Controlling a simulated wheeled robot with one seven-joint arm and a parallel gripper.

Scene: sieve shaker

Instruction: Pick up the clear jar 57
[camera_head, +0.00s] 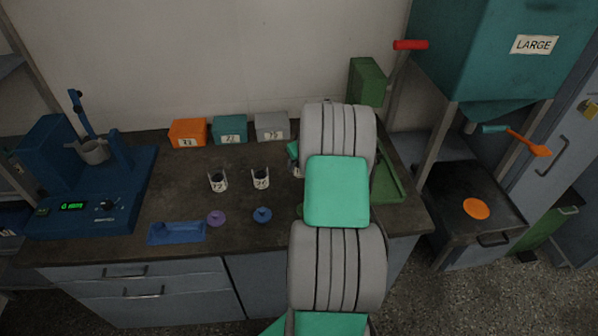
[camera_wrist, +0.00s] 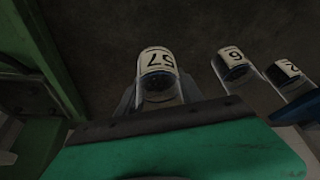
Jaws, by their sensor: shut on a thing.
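The clear jar 57 (camera_wrist: 160,85) has a white label with black digits and dark contents, and shows in the wrist view at centre. My gripper (camera_wrist: 158,104) is shut on it, with a finger on either side of the jar. In the head view my arm covers most of the jar and gripper; only a sliver of my gripper (camera_head: 293,151) shows left of the arm. I cannot tell whether the jar is lifted off the counter.
Two other labelled jars, the left jar (camera_head: 217,181) and the right jar (camera_head: 261,178), stand left of my arm. Purple (camera_head: 216,218) and blue (camera_head: 262,215) lids lie in front. Orange (camera_head: 188,133), teal (camera_head: 230,130) and grey (camera_head: 272,127) boxes line the wall. A blue machine (camera_head: 100,180) stands left.

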